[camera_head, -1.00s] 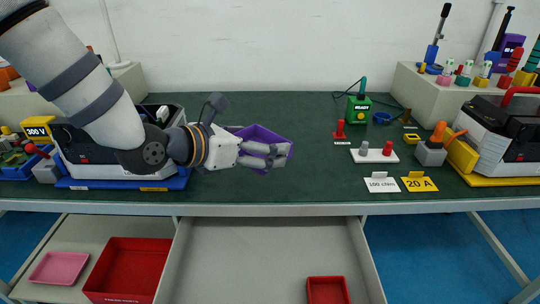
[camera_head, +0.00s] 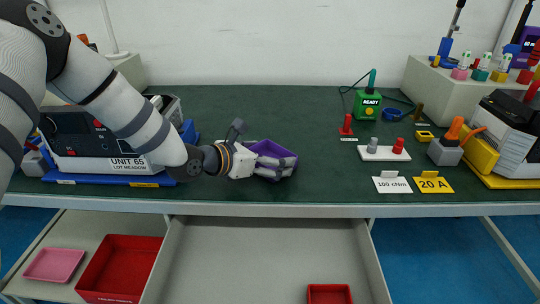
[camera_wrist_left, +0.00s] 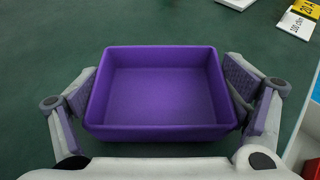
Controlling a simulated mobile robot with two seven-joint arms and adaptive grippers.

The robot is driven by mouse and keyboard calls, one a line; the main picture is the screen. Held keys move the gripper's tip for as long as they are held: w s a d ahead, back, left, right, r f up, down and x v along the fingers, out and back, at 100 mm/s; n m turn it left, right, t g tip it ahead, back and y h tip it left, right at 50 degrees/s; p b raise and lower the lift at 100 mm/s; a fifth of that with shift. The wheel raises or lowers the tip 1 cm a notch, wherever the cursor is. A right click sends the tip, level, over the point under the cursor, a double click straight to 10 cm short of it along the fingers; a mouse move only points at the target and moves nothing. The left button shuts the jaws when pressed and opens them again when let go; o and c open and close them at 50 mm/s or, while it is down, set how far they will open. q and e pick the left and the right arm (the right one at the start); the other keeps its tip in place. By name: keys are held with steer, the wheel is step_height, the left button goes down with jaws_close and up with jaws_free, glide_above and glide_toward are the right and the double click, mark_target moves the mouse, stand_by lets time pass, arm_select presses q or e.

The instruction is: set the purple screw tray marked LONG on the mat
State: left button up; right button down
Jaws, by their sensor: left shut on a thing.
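The purple screw tray (camera_head: 268,147) is empty and shows from above in the left wrist view (camera_wrist_left: 160,88). No LONG marking can be read on it. My left gripper (camera_head: 275,167) has its two fingers against opposite sides of the tray, and is shut on it. In the head view the fingers hide part of the tray's near side. The tray looks about level over the dark green mat (camera_head: 300,120) covering the bench; I cannot tell whether it touches. My right gripper is not in view.
A UNIT 65 device (camera_head: 110,142) on a blue base stands left, behind my left arm. An open drawer (camera_head: 260,255) is below.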

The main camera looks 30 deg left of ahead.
arm_select(q)
steer(key=shift+f, duration=0.2)
steer(key=o, duration=1)
steer(key=shift+r, duration=0.1)
steer(key=s+r, duration=0.1)
steer(key=s+a+r+p, duration=0.1)
steer(key=s+r, duration=0.1)
steer(key=s, duration=0.1)
steer(key=shift+s+a+r+p, duration=0.1)
steer(key=shift+a+r+p, duration=0.15)
steer(key=shift+p, duration=0.15)
steer(key=v, duration=0.2)
steer(key=p+v, duration=0.1)
steer(key=v, duration=0.3)
steer(key=shift+s+a+f+p, duration=0.1)
steer(key=shift+s+f+p, duration=0.15)
steer(key=shift+s+p, duration=0.1)
steer(key=shift+s+f, duration=0.1)
steer(key=shift+s, duration=0.1)
steer(key=shift+f, duration=0.15)
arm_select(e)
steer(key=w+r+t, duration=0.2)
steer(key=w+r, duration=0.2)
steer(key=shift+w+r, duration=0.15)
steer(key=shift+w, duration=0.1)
arm_select(q)
steer(key=shift+a, duration=0.1)
